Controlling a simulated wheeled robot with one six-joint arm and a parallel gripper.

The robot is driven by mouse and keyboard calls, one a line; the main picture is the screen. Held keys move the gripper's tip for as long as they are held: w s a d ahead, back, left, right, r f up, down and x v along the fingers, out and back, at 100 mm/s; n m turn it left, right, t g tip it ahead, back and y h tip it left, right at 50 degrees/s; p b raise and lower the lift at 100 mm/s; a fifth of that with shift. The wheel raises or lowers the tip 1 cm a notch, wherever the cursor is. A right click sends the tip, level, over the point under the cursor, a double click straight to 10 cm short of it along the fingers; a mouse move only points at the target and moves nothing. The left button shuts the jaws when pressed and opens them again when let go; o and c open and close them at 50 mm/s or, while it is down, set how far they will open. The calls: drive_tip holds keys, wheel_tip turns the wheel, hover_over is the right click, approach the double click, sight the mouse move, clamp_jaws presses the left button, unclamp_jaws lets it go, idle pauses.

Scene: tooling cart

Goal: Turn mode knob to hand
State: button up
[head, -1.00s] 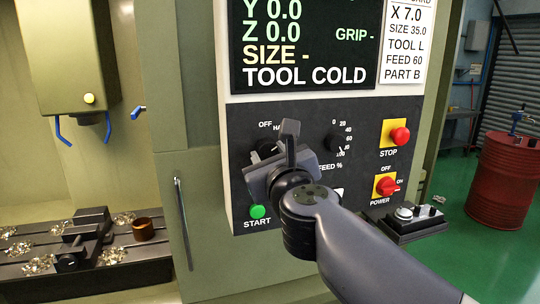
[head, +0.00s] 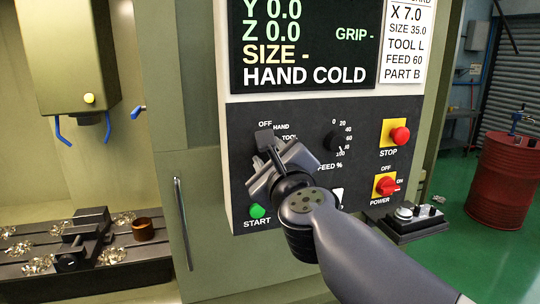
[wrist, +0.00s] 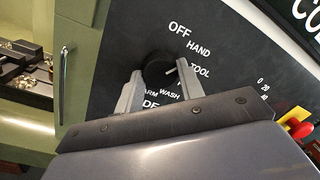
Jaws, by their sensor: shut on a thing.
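The mode knob (wrist: 157,68) is a round black dial on the dark control panel, with OFF, HAND, TOOL, WASH and WARM printed around it. In the wrist view my gripper (wrist: 158,86) has one finger on each side of the knob and is shut on it. A white mark shows on the knob's right side. In the head view my gripper (head: 283,152) is tilted over the knob and hides most of it. The screen (head: 305,45) reads HAND COLD.
The FEED % dial (head: 334,141) is close to the right of my gripper. The red STOP button (head: 400,136) and red POWER switch (head: 388,186) are further right. The green START button (head: 257,211) is below left. A door handle (head: 183,222) stands left of the panel.

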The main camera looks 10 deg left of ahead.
drive_tip(key=o, duration=1)
drive_tip(key=shift+s, duration=0.1)
drive_tip(key=shift+p+v, duration=0.8)
drive_tip(key=shift+v, duration=4.55)
drive_tip(key=shift+a, duration=0.1)
drive_tip(key=b+x, duration=0.1)
drive_tip(key=x, duration=0.9)
drive_tip(key=shift+w+b, duration=0.3)
drive_tip(key=shift+w, duration=0.1)
